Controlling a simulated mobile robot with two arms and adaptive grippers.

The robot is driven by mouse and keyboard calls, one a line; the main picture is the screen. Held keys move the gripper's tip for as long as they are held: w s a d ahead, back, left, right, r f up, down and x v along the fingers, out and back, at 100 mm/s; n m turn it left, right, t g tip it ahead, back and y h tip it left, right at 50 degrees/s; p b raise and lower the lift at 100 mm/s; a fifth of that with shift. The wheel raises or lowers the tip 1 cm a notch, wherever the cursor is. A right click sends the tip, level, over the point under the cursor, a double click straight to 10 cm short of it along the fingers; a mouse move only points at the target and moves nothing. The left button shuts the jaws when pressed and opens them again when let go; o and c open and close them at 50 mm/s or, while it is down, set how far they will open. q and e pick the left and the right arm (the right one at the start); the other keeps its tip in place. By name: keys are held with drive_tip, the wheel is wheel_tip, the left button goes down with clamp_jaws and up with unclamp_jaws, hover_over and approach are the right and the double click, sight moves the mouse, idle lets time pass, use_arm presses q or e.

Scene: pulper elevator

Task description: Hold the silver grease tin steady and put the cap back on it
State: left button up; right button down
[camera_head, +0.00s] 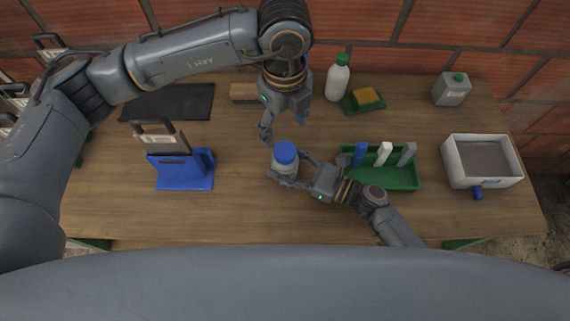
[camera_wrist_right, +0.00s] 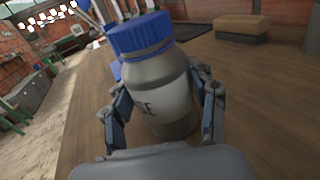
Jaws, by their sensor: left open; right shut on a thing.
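The silver grease tin (camera_head: 284,167) stands upright on the wooden table, near the middle in the head view. A ribbed blue cap (camera_head: 286,152) sits on its top; the cap (camera_wrist_right: 139,34) also shows in the right wrist view, with a grey band under it. My right gripper (camera_head: 288,178) is shut around the body of the tin (camera_wrist_right: 160,95), a finger on each side. My left gripper (camera_head: 270,134) is open and empty, just above and left of the cap, pointing down. Whether the cap is fully seated cannot be told.
A green tray (camera_head: 390,182) with several upright tools stands right of the tin. A blue stand (camera_head: 183,172) is at left. A white basin (camera_head: 482,140) is at far right. A white bottle (camera_head: 338,78), a sponge (camera_head: 368,96) and a brown block (camera_head: 243,91) stand behind.

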sight(285, 150)
use_arm(q)
drive_tip(key=shift+n, duration=0.6)
drive_tip(key=shift+f, duration=4.05)
